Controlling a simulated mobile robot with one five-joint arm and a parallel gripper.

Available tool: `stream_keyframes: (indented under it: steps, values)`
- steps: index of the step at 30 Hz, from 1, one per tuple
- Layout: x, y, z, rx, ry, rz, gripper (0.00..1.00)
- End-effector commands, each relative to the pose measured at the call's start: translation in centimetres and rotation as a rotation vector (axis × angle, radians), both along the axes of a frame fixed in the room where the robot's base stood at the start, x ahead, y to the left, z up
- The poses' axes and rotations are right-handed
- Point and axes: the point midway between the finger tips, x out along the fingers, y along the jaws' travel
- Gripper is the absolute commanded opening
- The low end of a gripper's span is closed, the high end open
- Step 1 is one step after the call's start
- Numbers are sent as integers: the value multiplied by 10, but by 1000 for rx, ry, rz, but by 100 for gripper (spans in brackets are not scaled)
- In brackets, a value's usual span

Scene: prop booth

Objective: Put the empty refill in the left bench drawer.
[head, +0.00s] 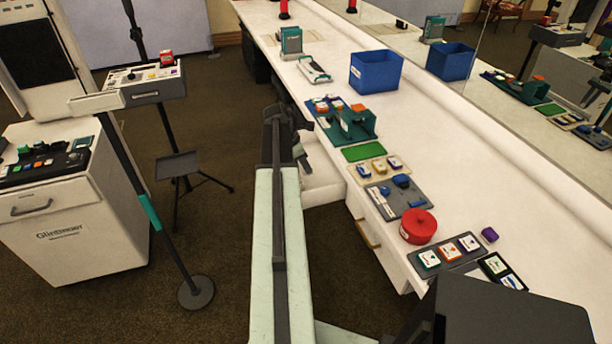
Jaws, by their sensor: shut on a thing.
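A white bench drawer (322,188), the left one at the bench front, stands pulled open. My arm crosses in front of its left part. My gripper (301,152) is at the far end of my arm, close to the open drawer and the bench edge. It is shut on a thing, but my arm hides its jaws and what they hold. I cannot make out the empty refill, or whether anything touches the drawer.
The white bench (475,175) holds a blue bin (376,71), a green dispenser (356,124), a red tape roll (418,227) and several trays of small blocks. A closed drawer with a brass handle (368,234) is nearer. A thin stand (150,208) rises at left.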

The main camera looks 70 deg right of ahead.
Motion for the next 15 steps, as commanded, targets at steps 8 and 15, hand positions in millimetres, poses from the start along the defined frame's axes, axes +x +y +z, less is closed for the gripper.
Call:
stream_keyframes:
  steps: [8,15]
  values:
    - [-1,1,-7,0,0,-1,0]
    - [-1,1,-33,0,0,-1,0]
